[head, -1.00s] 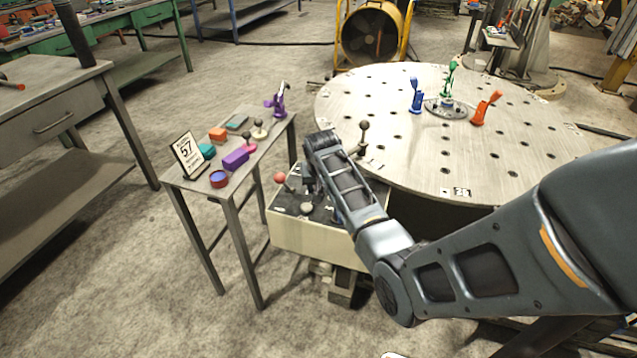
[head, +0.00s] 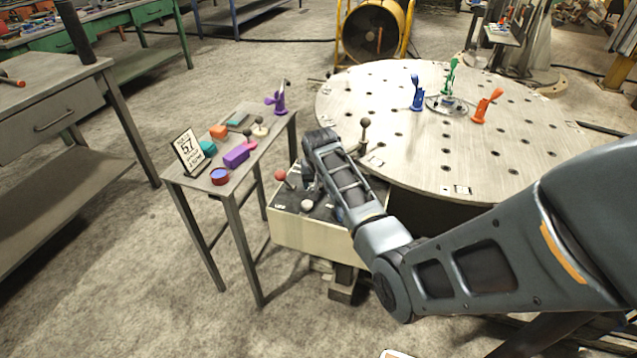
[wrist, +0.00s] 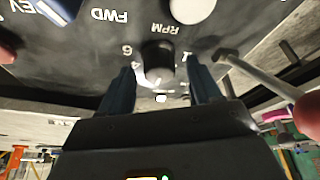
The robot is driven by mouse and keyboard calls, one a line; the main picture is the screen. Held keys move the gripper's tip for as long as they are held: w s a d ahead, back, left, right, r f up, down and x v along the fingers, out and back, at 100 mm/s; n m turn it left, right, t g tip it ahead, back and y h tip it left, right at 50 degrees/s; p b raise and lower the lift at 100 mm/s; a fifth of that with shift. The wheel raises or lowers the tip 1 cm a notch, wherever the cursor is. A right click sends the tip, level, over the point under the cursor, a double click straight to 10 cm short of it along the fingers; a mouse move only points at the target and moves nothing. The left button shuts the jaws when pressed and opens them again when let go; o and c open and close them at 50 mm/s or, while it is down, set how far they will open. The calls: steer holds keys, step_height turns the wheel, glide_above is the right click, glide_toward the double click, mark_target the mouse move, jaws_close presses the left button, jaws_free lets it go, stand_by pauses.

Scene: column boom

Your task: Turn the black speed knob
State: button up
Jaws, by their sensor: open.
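The black speed knob (wrist: 158,56) shows in the wrist view on a dark panel, under the white letters "RPM" and with numerals around it. My gripper (wrist: 160,80) is open, with one finger on either side of the knob. Whether the fingers touch it I cannot tell. In the head view my arm reaches down over the control box (head: 300,232), and my wrist hides the knob and the fingertips.
A white knob (wrist: 190,8) and a lever (wrist: 262,76) stand close by the knob. A round table (head: 420,160) lies behind; a small table (head: 185,178) stands left.

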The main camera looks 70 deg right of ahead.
steer(key=v, duration=0.7)
steer(key=shift+a+r, duration=0.15)
steer(key=shift+r, duration=0.2)
steer(key=shift+s, duration=0.1)
steer(key=s+a+f+n+t, duration=0.1)
steer(key=a+f+n, duration=0.15)
steer(key=a, duration=0.35)
steer(key=s+a+f+n+t, duration=0.1)
steer(key=a+f+t, duration=0.1)
steer(key=a+f, duration=0.35)
steer(key=s+a+r+n+t, duration=0.15)
steer(key=s+a, duration=0.25)
steer(key=a, duration=0.4)
steer(key=s+a+r+n+t, duration=0.15)
steer(key=s+a, duration=0.25)
steer(key=a, duration=0.4)
steer(key=s+a+r+n+t+y, duration=0.2)
steer(key=s+a+r+n+t, duration=0.1)
steer(key=s+a+r, duration=0.3)
steer(key=s+a+r+n+t+y, duration=0.2)
steer(key=s+a+r, duration=0.4)
steer(key=s+r, duration=0.4)
step_height(320, 180, up, 5)
steer(key=shift+s+a+f+n+t, duration=0.2)
steer(key=shift+s+a+n+t, duration=0.25)
steer(key=shift+t, duration=0.55)
steer(key=shift+w+d, duration=0.1)
steer(key=shift+c, duration=0.3)
